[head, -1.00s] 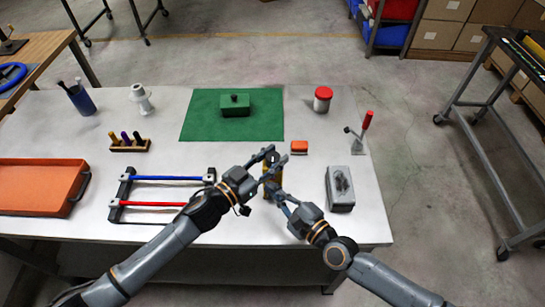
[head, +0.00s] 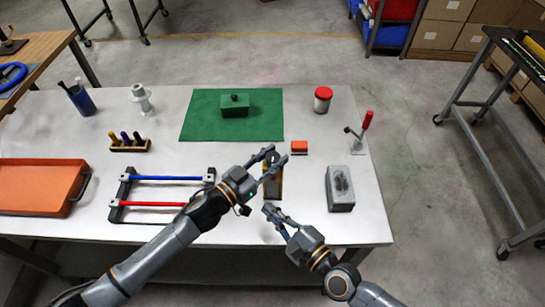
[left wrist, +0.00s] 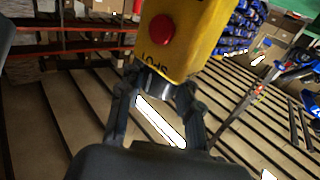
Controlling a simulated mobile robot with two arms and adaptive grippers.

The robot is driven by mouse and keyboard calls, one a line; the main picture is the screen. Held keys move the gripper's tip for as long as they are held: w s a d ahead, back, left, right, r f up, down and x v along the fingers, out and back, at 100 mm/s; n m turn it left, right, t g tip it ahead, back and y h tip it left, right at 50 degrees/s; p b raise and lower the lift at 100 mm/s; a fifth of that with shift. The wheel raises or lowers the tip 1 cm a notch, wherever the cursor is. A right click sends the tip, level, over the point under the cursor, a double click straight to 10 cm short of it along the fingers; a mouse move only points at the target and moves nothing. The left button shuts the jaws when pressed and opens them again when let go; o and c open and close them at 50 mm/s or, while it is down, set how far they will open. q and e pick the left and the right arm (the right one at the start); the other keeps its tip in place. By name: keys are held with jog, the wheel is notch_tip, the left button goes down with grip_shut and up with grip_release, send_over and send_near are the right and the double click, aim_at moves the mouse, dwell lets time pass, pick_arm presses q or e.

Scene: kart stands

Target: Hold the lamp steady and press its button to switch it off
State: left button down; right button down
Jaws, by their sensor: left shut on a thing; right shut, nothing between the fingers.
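The lamp (head: 273,188) shows as a narrow yellow and dark body at the table's front middle. In the left wrist view its yellow housing (left wrist: 185,50) carries a round red button (left wrist: 161,33) and dark lettering partly cut off. My left gripper (head: 276,158) is shut on the lamp; in the left wrist view its fingers (left wrist: 158,82) sit on both sides of the dark round part at the housing's end. My right gripper (head: 269,210) is shut and empty, just in front of the lamp and apart from the button. I cannot tell whether the lamp is lit.
A rack with blue and red bars (head: 164,205) lies left of my left gripper.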

pick_arm(q)
jog(key=c, duration=0.8)
grip_release()
